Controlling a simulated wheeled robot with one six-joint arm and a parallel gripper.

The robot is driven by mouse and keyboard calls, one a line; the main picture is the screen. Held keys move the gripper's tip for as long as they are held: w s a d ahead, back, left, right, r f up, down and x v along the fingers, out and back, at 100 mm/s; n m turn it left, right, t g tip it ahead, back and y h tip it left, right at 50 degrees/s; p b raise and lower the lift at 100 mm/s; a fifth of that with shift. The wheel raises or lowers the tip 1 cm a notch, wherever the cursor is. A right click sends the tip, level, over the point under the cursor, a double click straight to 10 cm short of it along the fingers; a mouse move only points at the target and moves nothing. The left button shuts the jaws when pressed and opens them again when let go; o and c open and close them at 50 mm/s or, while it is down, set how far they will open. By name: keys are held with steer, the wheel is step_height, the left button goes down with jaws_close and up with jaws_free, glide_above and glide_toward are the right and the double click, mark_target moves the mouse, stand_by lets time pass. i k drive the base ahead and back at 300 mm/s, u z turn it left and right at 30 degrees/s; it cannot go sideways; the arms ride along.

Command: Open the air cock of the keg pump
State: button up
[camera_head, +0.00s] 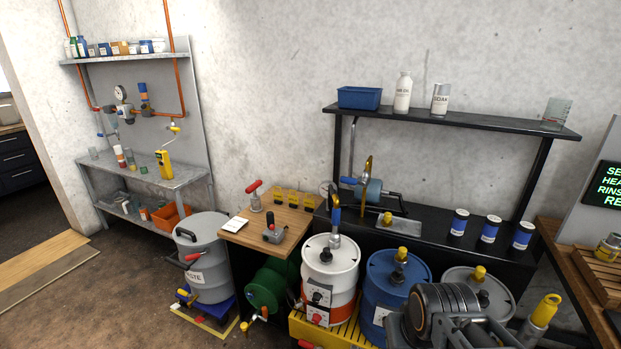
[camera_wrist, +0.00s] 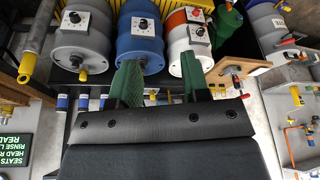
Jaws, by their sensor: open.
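A green keg (camera_head: 268,288) lies under the wooden bench, with small yellow and red fittings (camera_head: 255,318) low in front of it. A white and orange drum (camera_head: 330,262) stands beside it, with a blue-handled grey fitting (camera_head: 335,228) upright on its lid. I cannot tell which fitting is the keg pump's air cock. In the upside-down wrist view, the green keg (camera_wrist: 228,24) and white drum (camera_wrist: 190,38) show beyond my gripper (camera_wrist: 160,82). Its green fingers are apart with nothing between them. My fingertips do not show in the head view.
A blue drum (camera_head: 398,275) and a grey drum (camera_head: 492,290) stand right of the white one. A grey waste drum (camera_head: 205,262) stands left of the wooden bench (camera_head: 290,222). A black shelf (camera_head: 450,117) rises behind. Bare floor (camera_head: 110,285) lies at the left.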

mark_target(344, 180)
steer(key=u, duration=0.2)
steer(key=i, duration=0.95)
steer(key=z, duration=0.2)
